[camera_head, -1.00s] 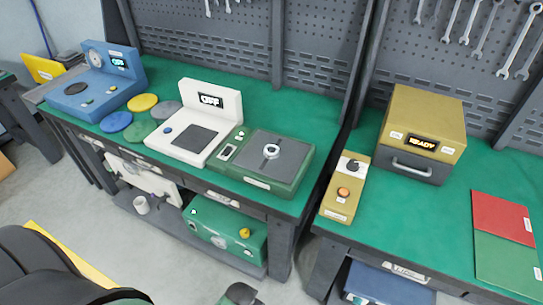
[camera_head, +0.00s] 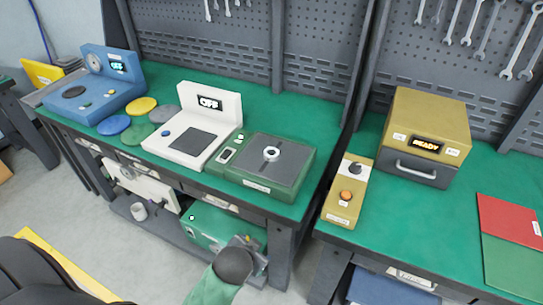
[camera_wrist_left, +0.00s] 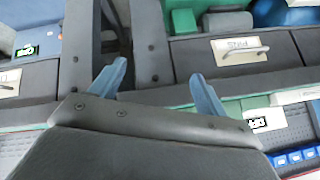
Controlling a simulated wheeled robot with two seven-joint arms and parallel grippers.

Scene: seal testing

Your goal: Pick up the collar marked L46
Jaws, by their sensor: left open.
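A small pale ring-shaped collar (camera_head: 271,154) lies flat on the dark top plate of the green device (camera_head: 266,184) on the left bench. Its marking is too small to read. My left gripper (camera_head: 252,247) shows low in the head view, in front of the left bench and below the collar. In the left wrist view my left gripper (camera_wrist_left: 158,84) has its two blue fingers apart, with nothing held between them. The collar cannot be made out in that view. My right gripper is not in view.
A white device reading OFF (camera_head: 208,130), a blue device (camera_head: 100,90) and coloured discs (camera_head: 143,104) share the left bench. The right bench holds a gold box reading READY (camera_head: 425,118), a yellow control box (camera_head: 347,195) and red and green mats (camera_head: 508,217). A gap separates the benches.

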